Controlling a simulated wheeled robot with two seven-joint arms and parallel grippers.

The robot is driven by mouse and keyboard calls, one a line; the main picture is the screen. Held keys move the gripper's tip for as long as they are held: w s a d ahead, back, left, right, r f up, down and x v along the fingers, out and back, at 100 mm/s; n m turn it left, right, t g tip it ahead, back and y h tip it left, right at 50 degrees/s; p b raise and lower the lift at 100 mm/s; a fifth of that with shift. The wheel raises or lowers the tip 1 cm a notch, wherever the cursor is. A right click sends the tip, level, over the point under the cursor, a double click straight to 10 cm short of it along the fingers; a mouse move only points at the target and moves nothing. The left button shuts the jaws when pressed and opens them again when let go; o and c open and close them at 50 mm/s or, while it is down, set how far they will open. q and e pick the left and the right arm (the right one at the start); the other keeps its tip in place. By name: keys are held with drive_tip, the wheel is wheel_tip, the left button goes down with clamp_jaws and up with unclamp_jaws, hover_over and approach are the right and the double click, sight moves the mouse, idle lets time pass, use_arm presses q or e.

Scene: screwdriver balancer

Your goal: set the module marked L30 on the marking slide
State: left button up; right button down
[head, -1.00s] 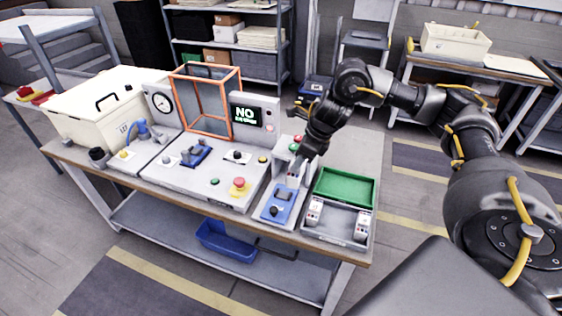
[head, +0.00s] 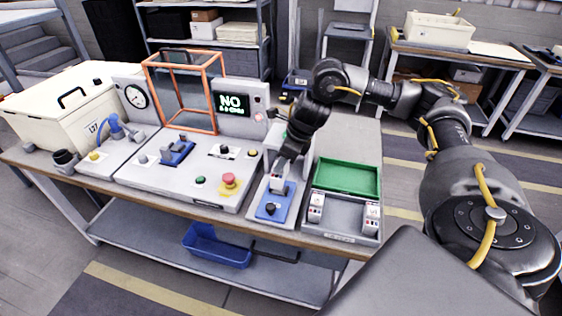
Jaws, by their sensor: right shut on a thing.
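My right gripper (head: 281,168) points down over the blue marking slide (head: 268,211), which has a black knob at its front. The gripper is shut on a small pale grey module (head: 279,183). The module is at the back part of the slide; I cannot tell whether it touches it, and its marking is too small to read. Two other pale modules, a left one (head: 316,207) and a right one (head: 371,216), stand in the grey tray (head: 343,231); their labels are not legible. My left gripper is not in view.
A green bin (head: 347,178) lies behind the tray. Left of the slide are a control panel with a red button (head: 229,182), a screen reading NO (head: 231,104) and an orange-framed cage (head: 184,92). A cream box (head: 65,112) stands at the far left.

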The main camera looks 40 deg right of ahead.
sight(281, 173)
drive_tip(key=shift+f+b, duration=1.45)
drive_tip(key=shift+f, duration=0.4)
drive_tip(key=shift+w+f+b, duration=0.15)
drive_tip(key=shift+f+b, duration=0.4)
drive_tip(key=shift+f, duration=0.2)
idle(1.1)
drive_tip(key=c, duration=0.9)
unclamp_jaws()
drive_tip(key=shift+a, duration=0.1)
